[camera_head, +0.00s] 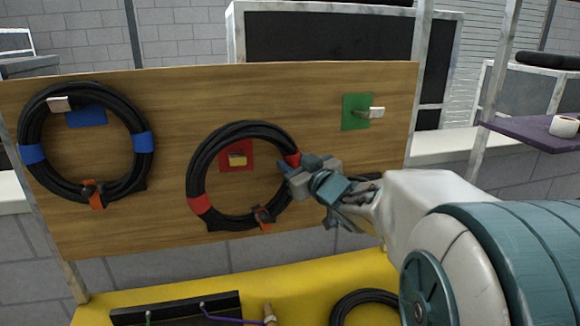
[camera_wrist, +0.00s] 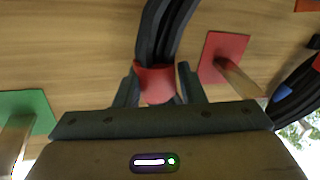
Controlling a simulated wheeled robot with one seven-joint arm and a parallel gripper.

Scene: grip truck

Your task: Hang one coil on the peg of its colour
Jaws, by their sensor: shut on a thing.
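The red-banded black coil (camera_head: 208,160) is upright in front of the wooden board. My gripper (camera_head: 291,167) is shut on its right side, at a red band; the wrist view shows the fingers (camera_wrist: 157,82) either side of that red band (camera_wrist: 155,84). The red plate (camera_head: 229,150) and its peg (camera_head: 238,160) appear inside the coil's ring, below its top. I cannot tell whether the peg tip passes through the ring. The red plate (camera_wrist: 224,55) lies right of my fingers in the wrist view. A blue-banded coil (camera_head: 31,130) hangs on the peg (camera_head: 59,104) at the blue plate (camera_head: 86,117).
The green plate (camera_head: 355,111) with its bare peg (camera_head: 376,113) is at the upper right of the board (camera_head: 170,95). A plain black coil (camera_head: 365,297) lies on the yellow surface (camera_head: 290,282) below. A purple shelf (camera_head: 520,131) holds a white roll (camera_head: 564,127) at the right.

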